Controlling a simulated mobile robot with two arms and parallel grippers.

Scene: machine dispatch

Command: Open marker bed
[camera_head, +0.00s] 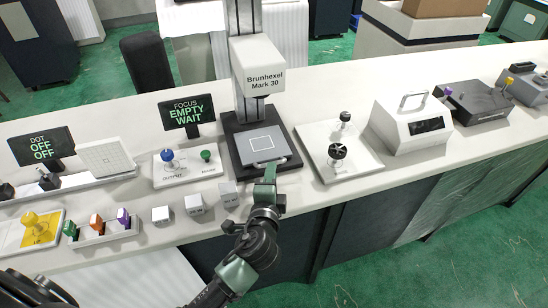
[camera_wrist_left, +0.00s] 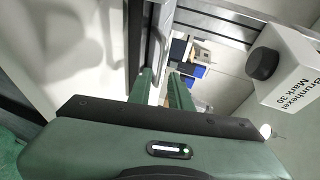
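The Brunhexel Mark 30 marker (camera_head: 258,68) stands at the back of the counter. Its marker bed (camera_head: 236,136) is a dark plate with a light square panel in the head view. A slim metal handle (camera_wrist_left: 158,38) runs along the bed's front edge in the left wrist view. My left gripper (camera_head: 267,170) is at that front edge in the head view. In the left wrist view its two green fingers (camera_wrist_left: 160,80) are apart, close to the handle. I cannot tell whether they touch it. My right gripper is not in view.
Several small grey cubes (camera_head: 194,204) lie left of my gripper. A panel with blue and green knobs (camera_head: 185,168) stands left of the marker, and a white plate with two black knobs (camera_head: 315,138) stands right. A display (camera_head: 187,114) reads "FOCUS EMPTY WAIT".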

